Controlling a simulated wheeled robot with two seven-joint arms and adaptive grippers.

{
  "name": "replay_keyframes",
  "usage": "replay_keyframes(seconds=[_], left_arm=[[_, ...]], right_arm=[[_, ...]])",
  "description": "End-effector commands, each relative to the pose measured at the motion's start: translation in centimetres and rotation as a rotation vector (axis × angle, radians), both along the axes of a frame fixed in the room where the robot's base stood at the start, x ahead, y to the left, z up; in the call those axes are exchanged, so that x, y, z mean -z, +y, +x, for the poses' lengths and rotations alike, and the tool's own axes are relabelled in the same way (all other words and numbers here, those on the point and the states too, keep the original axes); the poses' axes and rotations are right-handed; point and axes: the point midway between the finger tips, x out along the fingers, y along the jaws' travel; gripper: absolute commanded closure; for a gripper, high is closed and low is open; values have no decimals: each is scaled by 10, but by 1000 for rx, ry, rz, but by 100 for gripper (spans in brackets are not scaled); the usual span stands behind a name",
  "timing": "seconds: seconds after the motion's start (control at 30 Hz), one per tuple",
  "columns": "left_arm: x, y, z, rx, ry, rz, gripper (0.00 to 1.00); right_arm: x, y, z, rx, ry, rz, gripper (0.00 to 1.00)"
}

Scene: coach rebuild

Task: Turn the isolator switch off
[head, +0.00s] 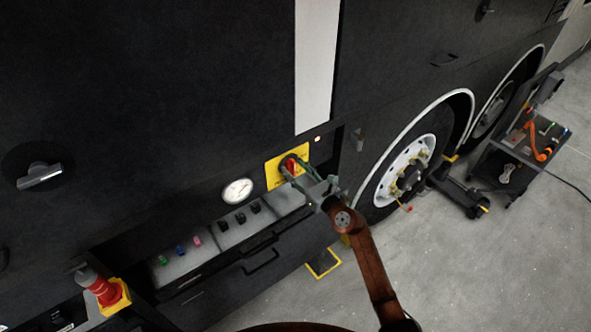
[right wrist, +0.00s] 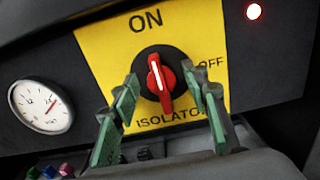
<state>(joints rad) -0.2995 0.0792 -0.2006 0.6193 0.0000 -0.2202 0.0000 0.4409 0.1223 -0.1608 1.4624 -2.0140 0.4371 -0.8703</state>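The isolator switch is a red knob (head: 290,166) on a yellow plate (head: 272,173) in the coach's side panel. In the right wrist view the knob (right wrist: 161,77) has a white line pointing nearly straight up, toward the ON label (right wrist: 146,21). The OFF label (right wrist: 211,64) is to its right. My right gripper (head: 301,177) is open in front of the plate. Its green-padded fingers (right wrist: 163,92) stand on either side of the knob, with visible gaps in the wrist view. Contact is not visible. My left gripper is not in view.
A red indicator light (right wrist: 254,11) glows right of the plate. A red plunger-like device (head: 103,290) stands lower left. A wheel (head: 408,170) and tool cart (head: 520,150) are at right.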

Motion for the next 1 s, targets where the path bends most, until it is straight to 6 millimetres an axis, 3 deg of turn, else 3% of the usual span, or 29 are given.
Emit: replay_keyframes(seconds=[0.53, 1.0], left_arm=[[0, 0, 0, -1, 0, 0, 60], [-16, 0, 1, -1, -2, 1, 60]], right_arm=[[0, -1, 0, 0, 0, 0, 98], [-1, -1, 0, 0, 77, 101, 98]])
